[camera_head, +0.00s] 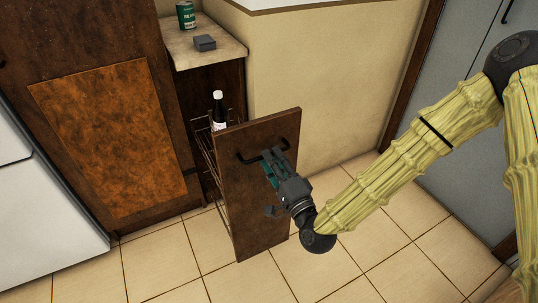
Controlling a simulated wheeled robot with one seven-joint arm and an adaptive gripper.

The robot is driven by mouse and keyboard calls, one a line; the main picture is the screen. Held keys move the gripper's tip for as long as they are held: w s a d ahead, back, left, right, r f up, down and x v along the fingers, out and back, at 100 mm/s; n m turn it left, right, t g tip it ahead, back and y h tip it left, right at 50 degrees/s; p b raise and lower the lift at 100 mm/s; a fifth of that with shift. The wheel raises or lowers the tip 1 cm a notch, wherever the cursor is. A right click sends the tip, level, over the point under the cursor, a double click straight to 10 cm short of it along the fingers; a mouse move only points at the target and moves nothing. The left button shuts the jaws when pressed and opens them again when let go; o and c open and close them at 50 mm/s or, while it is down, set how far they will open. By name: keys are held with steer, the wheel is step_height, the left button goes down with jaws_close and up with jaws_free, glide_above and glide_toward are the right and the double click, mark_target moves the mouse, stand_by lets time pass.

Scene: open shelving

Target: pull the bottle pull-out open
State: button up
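The bottle pull-out (245,205) is a narrow brown wooden front, standing clear of its cabinet with a wire rack (206,150) behind it. A dark bottle with a white label (219,112) stands upright in the rack. The black bar handle (246,160) is near the top of the front. My gripper (274,157) is at the middle of this handle, with its fingers appearing closed around the bar. The fingertips are small and partly hidden by the gripper's own body.
A green can (186,15) and a grey box (204,43) are on the counter (222,52) above the opening. A tall wooden cabinet (110,130) stands left, a beige wall (310,90) right. The tiled floor (350,255) in front is clear.

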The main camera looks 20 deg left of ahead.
steer(key=v, duration=0.9)
steer(key=shift+d, duration=0.25)
steer(key=shift+s, duration=0.1)
steer(key=s+d+f+n+g+h, duration=0.25)
steer(key=d+f, duration=0.25)
steer(key=f, duration=0.4)
steer(key=s+d+f+n+g+h, duration=0.2)
steer(key=s+d+f+g+h, duration=0.15)
steer(key=f, duration=0.55)
steer(key=s+d+f+n+g+h, duration=0.2)
steer(key=s+d+f, duration=0.3)
steer(key=f, duration=0.4)
steer(key=s+d+f+n+g+h, duration=0.1)
steer(key=s+d+f+g+h, duration=0.35)
steer(key=d, duration=0.55)
steer(key=s+d+f+n+g+h, duration=0.1)
steer(key=s+d+f+g+h, duration=0.15)
steer(key=s+d, duration=0.65)
step_height(320, 180, up, 19)
steer(key=y+p, duration=0.1)
steer(key=p, duration=1.8)
steer(key=shift+w+a, duration=0.2)
steer(key=shift+w, duration=0.15)
steer(key=shift+f, duration=0.15)
